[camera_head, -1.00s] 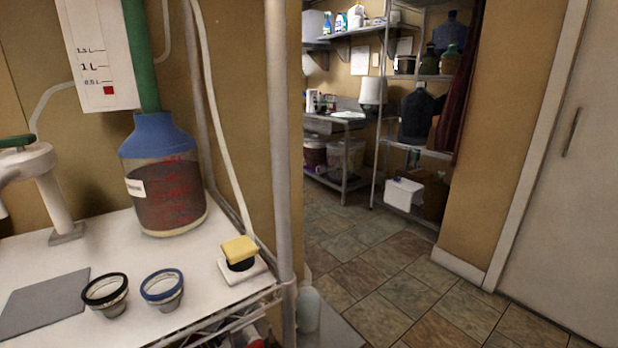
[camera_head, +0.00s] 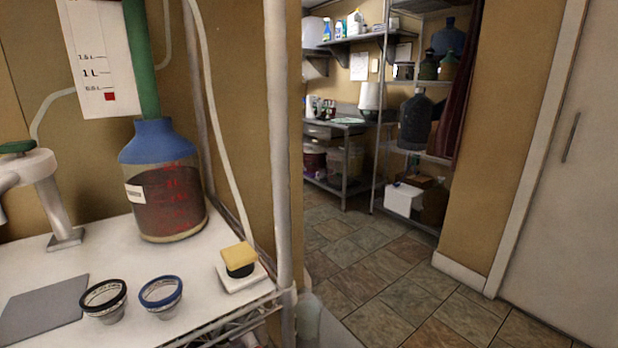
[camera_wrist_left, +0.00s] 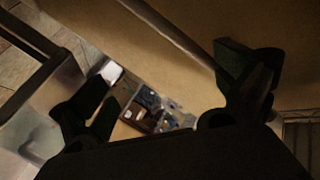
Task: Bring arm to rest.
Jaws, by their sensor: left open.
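My left gripper (camera_wrist_left: 168,85) shows in the left wrist view, with its two dark fingers spread wide apart. Nothing is between the fingers. Behind them are a tan surface, a grey pole and, farther off, a dim patch of small objects. The left gripper and arm do not clearly show in the head view. My right gripper is in neither view.
A white-topped rack (camera_head: 120,255) at the left holds a blue-topped jug (camera_head: 167,190), two small cups (camera_head: 104,300) (camera_head: 161,296), a grey mat (camera_head: 40,310) and a yellow-topped block (camera_head: 239,258). A post (camera_head: 279,150) stands at its edge. Tiled floor (camera_head: 390,280) is open to the right.

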